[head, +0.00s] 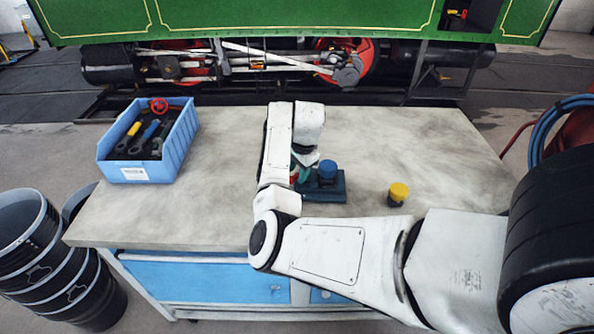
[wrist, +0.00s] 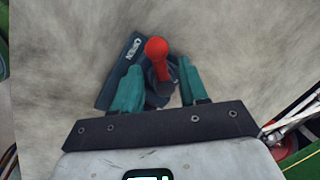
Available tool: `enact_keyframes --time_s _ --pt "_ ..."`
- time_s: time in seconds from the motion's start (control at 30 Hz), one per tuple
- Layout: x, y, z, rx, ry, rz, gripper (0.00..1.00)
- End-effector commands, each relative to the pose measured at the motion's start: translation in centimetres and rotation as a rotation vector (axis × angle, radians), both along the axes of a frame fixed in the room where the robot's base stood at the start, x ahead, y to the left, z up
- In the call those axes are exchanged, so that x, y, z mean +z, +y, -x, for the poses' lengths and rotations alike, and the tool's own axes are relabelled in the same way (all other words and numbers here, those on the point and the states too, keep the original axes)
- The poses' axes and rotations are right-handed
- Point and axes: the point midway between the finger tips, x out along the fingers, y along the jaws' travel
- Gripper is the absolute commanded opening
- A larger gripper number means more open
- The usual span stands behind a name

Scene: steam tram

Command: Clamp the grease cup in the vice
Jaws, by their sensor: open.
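The dark teal vice (head: 325,188) stands on the workbench, partly hidden by my arm in the head view. A blue-capped cup (head: 328,172) appears at the vice; whether its jaws hold it I cannot tell. A yellow-capped dark cup (head: 398,194) stands upright on the bench to the right. The frames do not show which is the grease cup. In the wrist view, a red rounded knob (wrist: 157,47) on a stem rises from the dark labelled vice body (wrist: 122,66). My gripper (wrist: 158,84) is open, its teal fingers either side of the stem, contact unclear.
A blue bin (head: 140,172) of tools stands at the bench's left back. The pale bench top (head: 225,150) is clear between bin and vice, and also at the right back. Black drums (head: 30,250) stand left of the bench, and the green tram (head: 280,15) is behind it.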

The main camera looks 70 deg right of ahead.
Motion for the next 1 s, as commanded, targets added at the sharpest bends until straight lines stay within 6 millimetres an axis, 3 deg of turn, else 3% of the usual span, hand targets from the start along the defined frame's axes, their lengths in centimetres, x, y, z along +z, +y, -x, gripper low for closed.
enact_keyframes --time_s 0.43,0.87,1.0 --pt "-1.06 -0.08 -0.17 0.000 -0.001 0.000 0.43" --pt "-1.03 -0.07 -0.19 0.001 -0.001 0.001 0.02" --pt "-1.02 -0.07 -0.20 0.001 -0.001 0.001 0.00"
